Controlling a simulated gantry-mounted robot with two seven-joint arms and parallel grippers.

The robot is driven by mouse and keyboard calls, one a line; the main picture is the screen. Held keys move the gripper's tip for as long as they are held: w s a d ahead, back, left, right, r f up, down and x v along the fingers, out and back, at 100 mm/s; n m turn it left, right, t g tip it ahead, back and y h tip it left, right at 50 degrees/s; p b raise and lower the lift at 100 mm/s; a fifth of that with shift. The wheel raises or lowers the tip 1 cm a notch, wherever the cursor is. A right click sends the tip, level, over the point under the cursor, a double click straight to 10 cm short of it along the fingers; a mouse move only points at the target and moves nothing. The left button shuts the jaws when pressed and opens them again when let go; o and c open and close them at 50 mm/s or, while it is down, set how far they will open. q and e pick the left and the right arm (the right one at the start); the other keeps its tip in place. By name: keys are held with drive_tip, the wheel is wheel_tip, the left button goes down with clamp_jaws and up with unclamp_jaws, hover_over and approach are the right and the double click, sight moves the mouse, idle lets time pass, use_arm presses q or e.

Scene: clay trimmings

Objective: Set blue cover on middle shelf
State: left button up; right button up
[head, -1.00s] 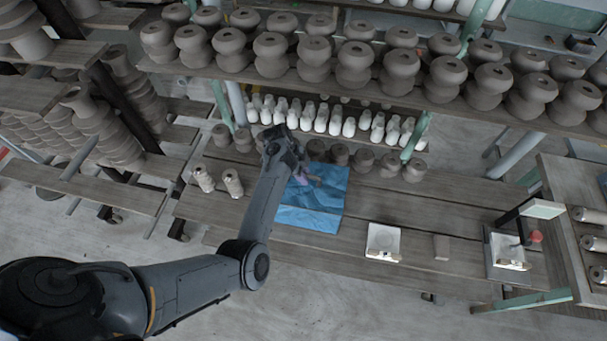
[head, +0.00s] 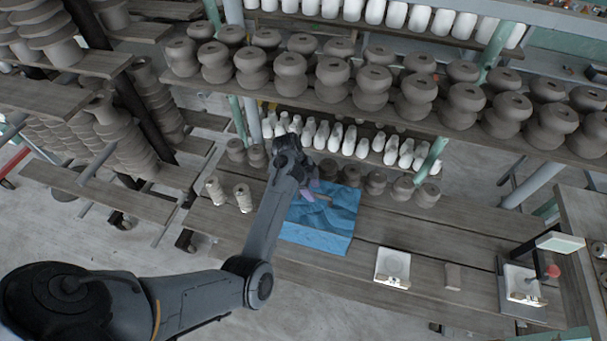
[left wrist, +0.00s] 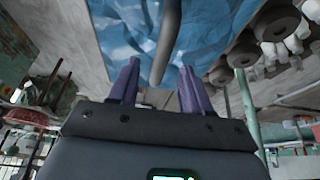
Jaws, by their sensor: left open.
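The blue cover (head: 318,236) is a crumpled sheet lying on the wooden shelf board (head: 380,223) below the rows of pots. It also fills much of the upper part of the left wrist view (left wrist: 120,35). My left gripper (head: 314,190) is over the far part of the cover, with its purple fingers apart. In the left wrist view the open fingers (left wrist: 160,75) have a long grey-brown bar-like thing (left wrist: 168,38) showing between them, against the cover. I cannot tell whether the fingers touch anything. My right gripper is not in view.
Dark clay pots (head: 375,182) stand along the board behind the cover. A shelf of larger pots (head: 330,80) runs above. Two pale cylinders (head: 243,197) stand left of the cover. A white square dish (head: 392,267) and a small block (head: 453,276) lie to the right.

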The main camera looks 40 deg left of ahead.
use_arm(q)
drive_tip(key=b+v, duration=0.1)
drive_tip(key=v, duration=0.6)
drive_tip(key=shift+a, duration=0.1)
drive_tip(key=shift+a+r, duration=0.1)
drive_tip(key=shift+r, duration=0.2)
drive_tip(key=s+d+f+n+y, duration=0.2)
drive_tip(key=s+f+n+y, duration=0.25)
drive_tip(key=s, duration=0.65)
drive_tip(key=s+d+n+t, duration=0.1)
drive_tip(key=s+d+n, duration=0.5)
drive_tip(key=s+d, duration=0.9)
drive_tip(key=shift+r+h, duration=0.35)
drive_tip(key=shift+s, duration=0.15)
